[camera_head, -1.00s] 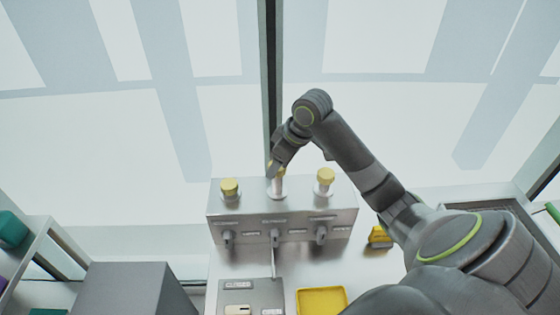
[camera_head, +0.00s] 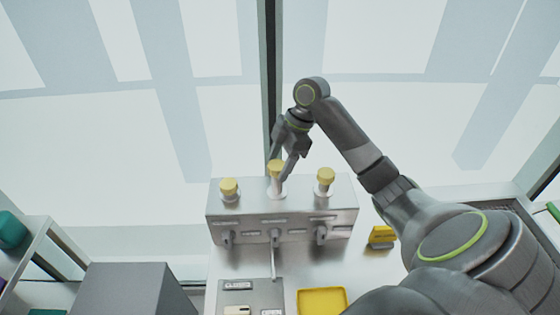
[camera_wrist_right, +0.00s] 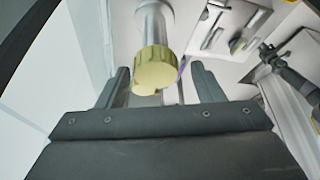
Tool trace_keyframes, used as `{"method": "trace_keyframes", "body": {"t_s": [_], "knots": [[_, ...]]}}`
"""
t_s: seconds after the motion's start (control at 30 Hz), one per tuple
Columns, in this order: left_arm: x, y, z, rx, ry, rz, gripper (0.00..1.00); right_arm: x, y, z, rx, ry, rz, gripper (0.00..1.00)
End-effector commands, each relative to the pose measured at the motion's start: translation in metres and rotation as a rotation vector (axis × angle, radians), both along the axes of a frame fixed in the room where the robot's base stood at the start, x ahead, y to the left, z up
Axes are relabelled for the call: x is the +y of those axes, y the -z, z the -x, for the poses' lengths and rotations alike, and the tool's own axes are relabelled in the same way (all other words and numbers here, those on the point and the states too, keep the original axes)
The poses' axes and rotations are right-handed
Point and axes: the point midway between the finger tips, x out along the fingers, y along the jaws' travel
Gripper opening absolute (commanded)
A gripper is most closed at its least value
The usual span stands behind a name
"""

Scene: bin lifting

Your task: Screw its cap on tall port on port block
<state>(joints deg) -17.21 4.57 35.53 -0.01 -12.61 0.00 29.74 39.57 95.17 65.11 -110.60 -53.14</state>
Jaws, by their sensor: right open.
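The port block (camera_head: 290,213) is a metal box with three ports on top. The tall port (camera_head: 277,190) is the middle one. A yellow cap (camera_head: 276,167) sits on top of it; the picture does not show how tightly. The cap also shows large in the right wrist view (camera_wrist_right: 155,68), on the end of the pale port tube (camera_wrist_right: 154,25). My right gripper (camera_head: 279,168) is open, its fingers on either side of the cap. In the right wrist view its fingers (camera_wrist_right: 160,88) stand apart with the cap between them. My left gripper is not in view.
Yellow caps sit on the left port (camera_head: 229,187) and right port (camera_head: 325,176). Grey levers hang on the block's front. A grey box (camera_head: 135,290) stands lower left.

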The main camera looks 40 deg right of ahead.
Motion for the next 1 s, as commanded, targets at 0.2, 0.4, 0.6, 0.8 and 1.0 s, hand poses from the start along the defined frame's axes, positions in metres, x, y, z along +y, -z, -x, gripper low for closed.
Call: {"method": "trace_keyframes", "body": {"t_s": [0.2, 0.4, 0.6, 0.8, 1.0], "knots": [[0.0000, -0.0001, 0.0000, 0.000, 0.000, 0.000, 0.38, 0.0001, 0.0001, 0.0001, 0.001, 0.002, 0.000, 0.39], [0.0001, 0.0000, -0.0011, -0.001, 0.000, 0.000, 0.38, 0.0002, 0.0007, 0.0008, 0.003, 0.002, 0.000, 0.24], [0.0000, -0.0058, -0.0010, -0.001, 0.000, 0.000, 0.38, 0.0004, -0.0005, 0.0019, 0.005, 0.085, 0.000, 0.24], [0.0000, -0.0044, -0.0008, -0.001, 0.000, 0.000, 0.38, 0.0004, 0.0021, 0.0022, 0.005, 0.310, 0.002, 0.24], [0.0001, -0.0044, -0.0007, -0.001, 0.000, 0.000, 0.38, 0.0006, 0.0022, 0.0021, 0.006, 0.533, 0.002, 0.24]]}}
